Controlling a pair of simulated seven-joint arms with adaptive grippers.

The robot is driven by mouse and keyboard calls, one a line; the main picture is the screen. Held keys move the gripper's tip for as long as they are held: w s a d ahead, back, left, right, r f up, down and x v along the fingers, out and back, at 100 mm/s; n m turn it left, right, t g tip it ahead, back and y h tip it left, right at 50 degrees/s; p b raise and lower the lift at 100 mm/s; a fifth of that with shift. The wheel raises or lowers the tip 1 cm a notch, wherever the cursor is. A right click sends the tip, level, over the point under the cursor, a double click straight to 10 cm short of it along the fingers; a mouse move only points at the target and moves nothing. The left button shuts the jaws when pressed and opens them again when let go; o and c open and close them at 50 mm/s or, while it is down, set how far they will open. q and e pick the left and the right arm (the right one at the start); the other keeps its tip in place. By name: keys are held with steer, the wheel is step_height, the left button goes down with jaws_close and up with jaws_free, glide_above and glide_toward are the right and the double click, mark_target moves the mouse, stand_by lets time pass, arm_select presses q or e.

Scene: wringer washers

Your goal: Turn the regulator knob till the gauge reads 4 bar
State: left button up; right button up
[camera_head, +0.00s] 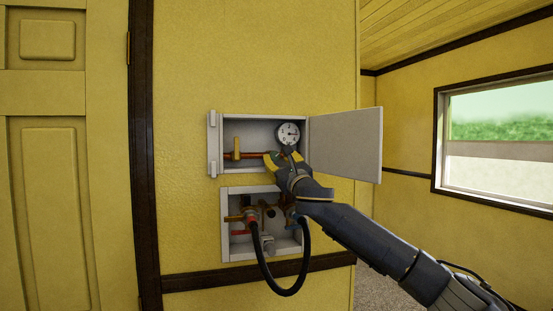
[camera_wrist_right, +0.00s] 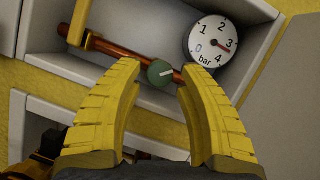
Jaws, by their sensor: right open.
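The regulator knob (camera_wrist_right: 160,72) is a small round green knob with a white mark line, on a copper pipe inside the upper wall box. The round white pressure gauge (camera_head: 288,133) sits just above and right of it. In the right wrist view the gauge (camera_wrist_right: 211,42) is marked 0 to 4 bar, and its red needle points close to 3. My right gripper (camera_head: 281,160) is open at the box, its yellow fingers either side of the knob with gaps showing. In the head view the gripper hides the knob. My left gripper is not in view.
The upper box (camera_head: 214,145) has its grey door (camera_head: 345,143) swung open to the right. A yellow valve handle (camera_head: 237,148) is left on the pipe. Below, a lower box (camera_head: 226,200) holds taps and a looping black hose (camera_head: 268,280).

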steer(key=shift+w+a+r, duration=0.2)
steer(key=shift+w, duration=0.3)
steer(key=shift+c, duration=0.6)
jaws_close()
steer(key=shift+r, duration=0.15)
